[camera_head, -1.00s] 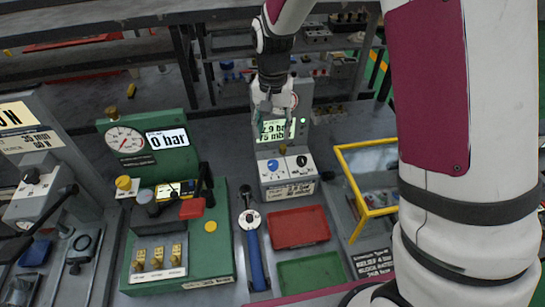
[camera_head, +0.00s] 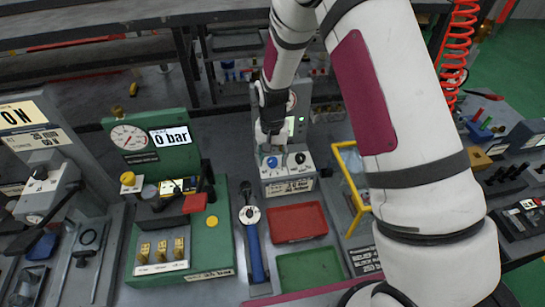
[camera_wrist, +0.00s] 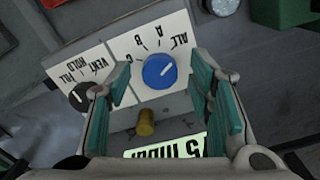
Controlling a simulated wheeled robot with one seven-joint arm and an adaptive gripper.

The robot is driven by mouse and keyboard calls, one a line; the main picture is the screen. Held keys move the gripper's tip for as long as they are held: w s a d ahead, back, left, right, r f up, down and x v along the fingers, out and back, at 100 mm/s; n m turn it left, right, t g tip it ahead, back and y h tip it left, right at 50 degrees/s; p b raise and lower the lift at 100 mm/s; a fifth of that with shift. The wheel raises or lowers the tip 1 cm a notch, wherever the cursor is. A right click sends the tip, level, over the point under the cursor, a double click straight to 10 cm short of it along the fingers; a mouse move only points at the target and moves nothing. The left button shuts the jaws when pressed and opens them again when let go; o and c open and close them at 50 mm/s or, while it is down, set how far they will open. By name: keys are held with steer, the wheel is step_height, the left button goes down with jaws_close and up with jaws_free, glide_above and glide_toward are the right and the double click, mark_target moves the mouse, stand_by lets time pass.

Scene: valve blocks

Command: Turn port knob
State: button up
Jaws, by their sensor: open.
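A brass knob (camera_wrist: 146,122) is nearer the palm. In the head view my gripper (camera_head: 271,145) is just above the blue knob (camera_head: 272,162); the black knob (camera_head: 300,158) is to its right.
A lit display (camera_wrist: 170,148) is partly covered by my gripper. A red tray (camera_head: 297,222), a green tray (camera_head: 310,270) and a blue-handled wrench (camera_head: 253,250) lie in front. A yellow frame (camera_head: 357,190) stands right.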

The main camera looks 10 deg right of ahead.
steer(key=shift+c, duration=0.6)
jaws_close()
steer(key=shift+n, duration=0.3)
steer(key=n+b, duration=0.1)
steer(key=n, duration=0.2)
steer(key=shift+n+b, duration=0.3)
steer(key=shift+n, duration=1.7)
steer(key=shift+o, duration=0.6)
jaws_free()
